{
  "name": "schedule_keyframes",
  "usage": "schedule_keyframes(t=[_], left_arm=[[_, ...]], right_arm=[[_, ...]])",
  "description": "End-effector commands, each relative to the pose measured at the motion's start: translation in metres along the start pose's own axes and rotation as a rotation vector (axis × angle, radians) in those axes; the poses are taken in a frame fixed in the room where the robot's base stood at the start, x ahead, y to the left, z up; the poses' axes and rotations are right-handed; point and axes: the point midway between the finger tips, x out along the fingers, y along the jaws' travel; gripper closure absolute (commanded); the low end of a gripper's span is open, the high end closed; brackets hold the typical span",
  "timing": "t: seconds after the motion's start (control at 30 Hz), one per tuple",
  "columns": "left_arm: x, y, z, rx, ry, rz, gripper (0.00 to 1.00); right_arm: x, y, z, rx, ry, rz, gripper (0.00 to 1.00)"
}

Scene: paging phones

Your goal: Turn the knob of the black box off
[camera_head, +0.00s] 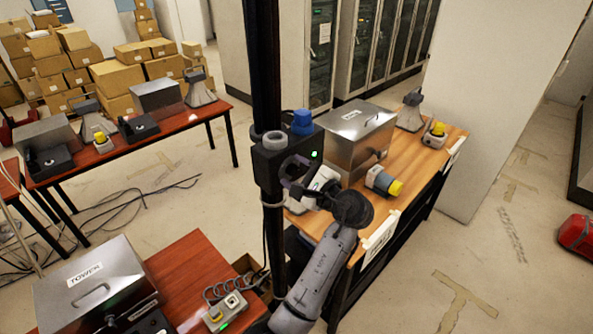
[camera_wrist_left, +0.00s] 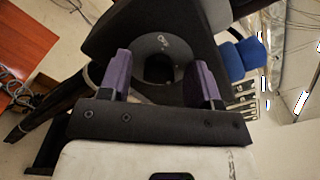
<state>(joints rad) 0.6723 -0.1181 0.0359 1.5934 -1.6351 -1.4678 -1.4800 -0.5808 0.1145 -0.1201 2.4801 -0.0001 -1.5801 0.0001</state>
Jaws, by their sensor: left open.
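The black box (camera_head: 268,172) is fixed to a dark upright pole, with a lit green light (camera_head: 314,154) on its face. A blue cap (camera_head: 302,122) and a grey round fitting (camera_head: 274,140) stand on its top. In the left wrist view, a dark round knob (camera_wrist_left: 162,45) with a dark hollow centre is on the box's face. My left gripper (camera_wrist_left: 161,78) is open, its two purple fingers on either side of the knob. Contact cannot be told. In the head view, the gripper (camera_head: 293,178) is at the box front and partly hides its face. My right gripper is out of view.
A wooden table (camera_head: 425,165) behind the box bears a metal case (camera_head: 355,135) and yellow-topped devices. A red-brown table (camera_head: 190,265) with a case marked TOWER is at the lower left.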

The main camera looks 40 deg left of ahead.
Motion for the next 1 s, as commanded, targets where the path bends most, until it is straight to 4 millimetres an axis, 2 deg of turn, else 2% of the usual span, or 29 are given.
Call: schedule_keyframes(t=[0.23,0.73,1.0], left_arm=[[0.0002,0.0003,-0.0003,0.0,0.0,0.0,0.44],[0.0,0.0003,-0.0002,0.0,0.0,0.001,0.91],[-0.0001,0.0017,-0.0015,-0.036,0.0,0.001,0.92]], right_arm=[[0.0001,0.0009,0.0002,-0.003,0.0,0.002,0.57],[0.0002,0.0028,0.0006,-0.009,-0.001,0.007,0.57],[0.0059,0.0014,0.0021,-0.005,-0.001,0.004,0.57]])
